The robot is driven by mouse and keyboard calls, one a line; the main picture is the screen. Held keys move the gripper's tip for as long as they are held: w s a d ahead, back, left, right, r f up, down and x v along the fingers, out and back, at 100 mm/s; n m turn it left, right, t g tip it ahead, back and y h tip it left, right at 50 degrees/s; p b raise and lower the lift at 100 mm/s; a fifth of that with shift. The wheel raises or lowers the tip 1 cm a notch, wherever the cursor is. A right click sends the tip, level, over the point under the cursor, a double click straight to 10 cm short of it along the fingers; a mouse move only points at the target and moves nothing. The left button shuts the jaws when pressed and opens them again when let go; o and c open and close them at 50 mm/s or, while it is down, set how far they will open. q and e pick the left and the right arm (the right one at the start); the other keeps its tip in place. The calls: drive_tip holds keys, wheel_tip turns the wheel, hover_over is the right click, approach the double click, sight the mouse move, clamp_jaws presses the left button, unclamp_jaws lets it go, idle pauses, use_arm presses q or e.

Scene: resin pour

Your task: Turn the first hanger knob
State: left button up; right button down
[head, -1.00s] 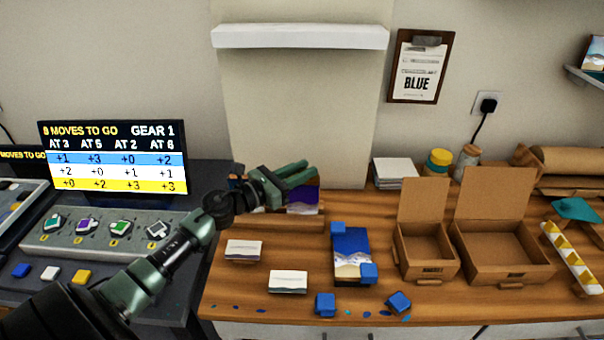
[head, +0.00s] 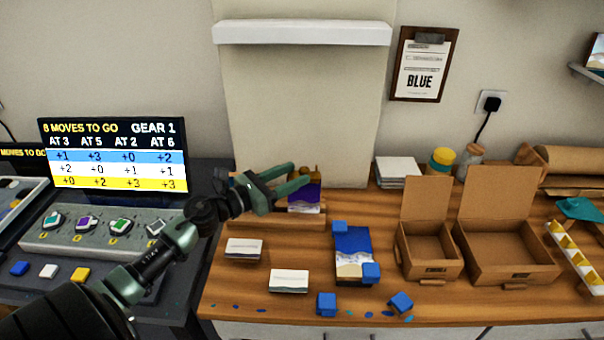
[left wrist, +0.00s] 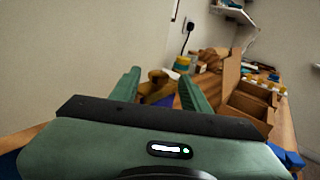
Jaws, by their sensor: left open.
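My left gripper (head: 298,176) is open at the back of the wooden bench, beside a small purple-and-white panel (head: 305,197). A gold-brown knob-like piece (head: 309,170) shows just behind the fingertips; I take it to be the hanger knob, but its shape is unclear. In the left wrist view a gold-brown piece (left wrist: 156,86) appears between the two green fingers, beyond the palm. No grip on it shows, and I cannot tell whether a finger touches it. The gripper hides part of the wooden rack (head: 270,222). My right gripper is not in view.
A console with several coloured knobs (head: 180,247) stands left under a screen (head: 115,155). Blue blocks (head: 326,304) surround a blue-and-white panel (head: 352,245). White cards (head: 289,281) lie in front. Two open cardboard boxes (head: 505,260) stand right. A pale wall panel (head: 305,110) rises behind the gripper.

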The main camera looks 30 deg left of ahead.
use_arm(q)
drive_tip(key=shift+b+v, duration=0.35)
drive_tip(key=shift+v, duration=1.5)
